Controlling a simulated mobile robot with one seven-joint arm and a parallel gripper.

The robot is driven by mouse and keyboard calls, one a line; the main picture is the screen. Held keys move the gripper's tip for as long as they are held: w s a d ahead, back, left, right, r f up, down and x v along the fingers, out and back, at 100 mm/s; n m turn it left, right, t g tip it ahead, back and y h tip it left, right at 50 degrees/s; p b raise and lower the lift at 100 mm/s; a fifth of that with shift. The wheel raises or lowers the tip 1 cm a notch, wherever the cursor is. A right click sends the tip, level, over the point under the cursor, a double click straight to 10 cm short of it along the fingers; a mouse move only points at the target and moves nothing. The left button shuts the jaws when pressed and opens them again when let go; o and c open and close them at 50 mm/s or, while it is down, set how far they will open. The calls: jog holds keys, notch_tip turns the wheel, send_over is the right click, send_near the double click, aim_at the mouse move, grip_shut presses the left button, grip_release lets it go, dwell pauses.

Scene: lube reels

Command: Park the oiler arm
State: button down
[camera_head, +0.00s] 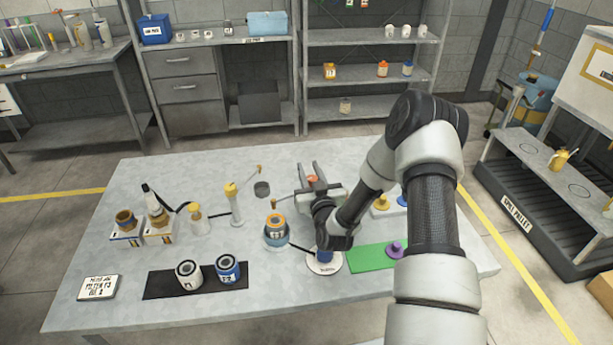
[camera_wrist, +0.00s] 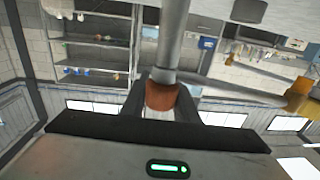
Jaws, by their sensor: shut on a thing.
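My gripper (camera_head: 311,176) is over the right middle of the table, its two fingers pointing away from me. It is shut on a copper-coloured collar (camera_wrist: 160,97) on a grey rod (camera_wrist: 172,45), seen between the fingers in the wrist view. The collar also shows between the fingers in the head view (camera_head: 312,179). A thin bar with a copper-coloured tip (camera_head: 274,204) reaches left from the gripper, above a labelled can (camera_head: 276,229) in a blue holder. I take the rod and bar to be the oiler arm. My wrist hides its base.
Left of the gripper stand a yellow-topped post (camera_head: 235,207) and a white bottle (camera_head: 197,221). Two cans (camera_head: 188,274) (camera_head: 228,268) sit on a black mat (camera_head: 158,284). A purple knob (camera_head: 395,249) is on a green mat (camera_head: 369,260). The table's back left is bare.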

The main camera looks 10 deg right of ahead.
jog(key=m+h+b, duration=0.1)
jog(key=h, duration=0.1)
jog(key=m+h+b, duration=0.2)
jog(key=h, duration=0.1)
jog(key=shift+d+f+m+g+h, duration=0.15)
jog(key=shift+d+m+g+h, duration=0.15)
jog(key=shift+d, duration=0.1)
jog(key=shift+s+d+r+m+g+h+b, duration=0.1)
jog(key=shift+d+m+g+h+b, duration=0.1)
jog(key=shift+m+g+h+b, duration=0.45)
jog(key=shift+s+d+r+m+g+h+b, duration=0.2)
jog(key=shift+m+h, duration=0.3)
jog(key=shift+h, duration=0.45)
jog(key=shift+d+f+m+g+h+b, duration=0.1)
jog(key=shift+d+m+g+h+b, duration=0.15)
jog(key=shift+m+g+h+b, duration=0.4)
jog(key=shift+t+h, duration=0.25)
jog(key=shift+t, duration=0.05)
jog(key=c, duration=1.4)
grip_release()
jog(key=shift+d, duration=0.1)
jog(key=shift+s, duration=0.1)
jog(key=v, duration=1.7)
jog(key=shift+a, duration=0.25)
